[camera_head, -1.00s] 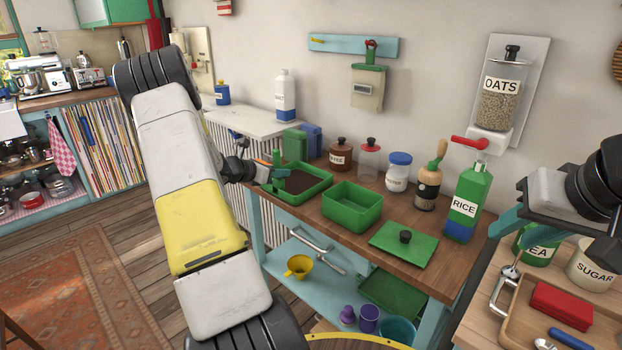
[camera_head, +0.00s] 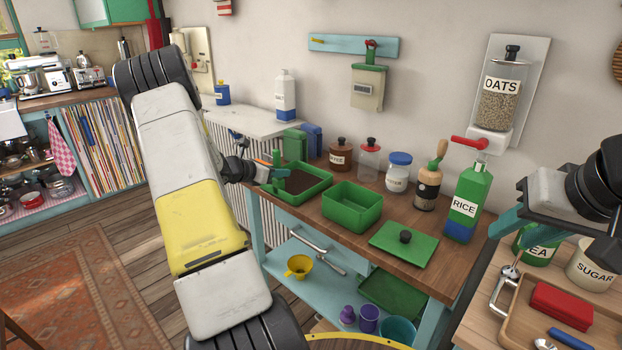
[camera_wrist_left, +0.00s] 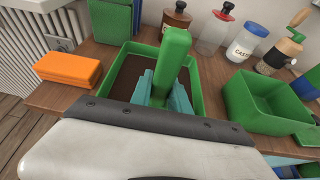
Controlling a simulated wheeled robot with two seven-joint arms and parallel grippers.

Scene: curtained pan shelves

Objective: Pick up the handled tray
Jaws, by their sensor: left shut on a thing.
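A green open tray (camera_head: 318,190) with a dark brown inside sits at the left end of the wooden counter. It also shows in the left wrist view (camera_wrist_left: 197,95), with a green upright handle (camera_wrist_left: 174,55) rising at its near side. My left gripper (camera_head: 268,174) is shut on this handle; its teal fingers (camera_wrist_left: 168,88) lie on either side of it. The tray appears level at the counter; whether it touches cannot be told. My right gripper (camera_head: 507,222) hangs at the right, away from the tray; its finger gap is not clear.
A green bin (camera_head: 352,208) and a green lid with a black knob (camera_head: 404,243) stand right of the tray. Jars line the back. In the left wrist view an orange block (camera_wrist_left: 68,69) lies left of the tray. A wooden tray (camera_head: 510,325) holds a red box.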

